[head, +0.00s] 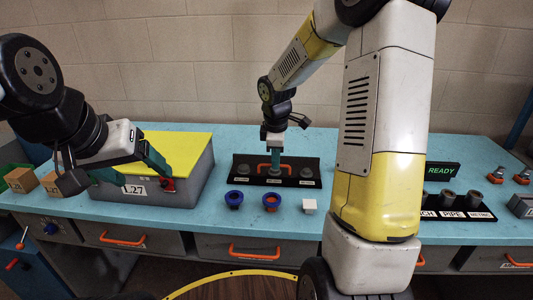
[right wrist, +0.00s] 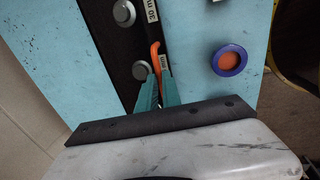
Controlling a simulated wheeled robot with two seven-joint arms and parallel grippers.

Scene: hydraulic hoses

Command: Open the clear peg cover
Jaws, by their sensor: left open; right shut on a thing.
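The clear cover itself is hard to make out. An orange handle (head: 289,168) stands over the black peg rack (head: 243,177), which carries several grey pegs and white labels. My right gripper (head: 276,168) comes down from behind and is shut on the orange handle. In the right wrist view its teal fingertips (right wrist: 157,88) close at the orange handle (right wrist: 155,54), beside a grey peg (right wrist: 140,70). I cannot tell whether the cover is raised. My left gripper (head: 158,172) is open at the front of the grey box, near its red button (head: 168,185).
The grey box (head: 190,182) with a yellow lid stands left of the rack. A READY sign (head: 442,171) and black sockets (head: 449,198) are at the right. My right arm hides part of the bench.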

